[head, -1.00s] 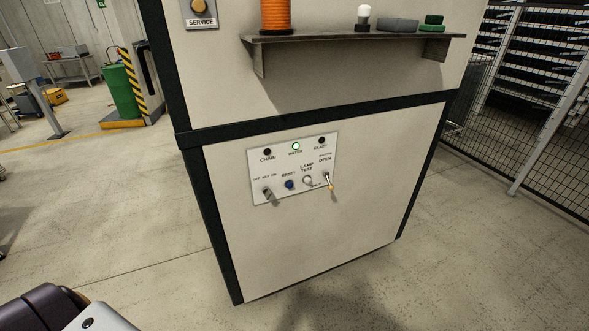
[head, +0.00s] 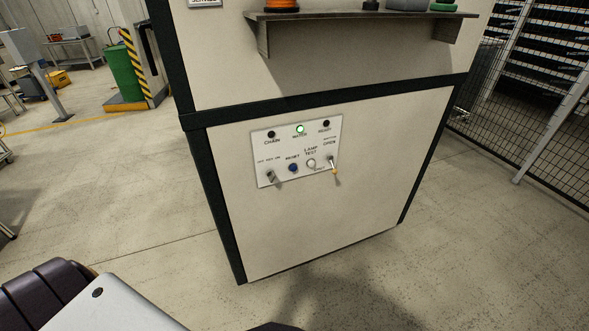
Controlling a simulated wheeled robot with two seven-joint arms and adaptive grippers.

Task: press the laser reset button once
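A white control panel (head: 262,145) is on the front of a cream cabinet with dark edges. The blue reset button (head: 293,168) sits in its lower row, between a grey key-type switch (head: 270,176) on the left and a white lamp test button (head: 311,163). A toggle switch (head: 334,168) with a yellowish tip is at the right. In the upper row the middle lamp (head: 299,129) glows green; the chain and ready lamps are dark. Part of my arm shows at the lower left, apart from the panel. Neither gripper's fingers are in view.
A dark shelf (head: 360,18) juts out above the panel with several small items on it. A mesh fence (head: 500,120) stands at the right. A green bin (head: 124,80) and a striped post are at the back left. The floor before the cabinet is clear.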

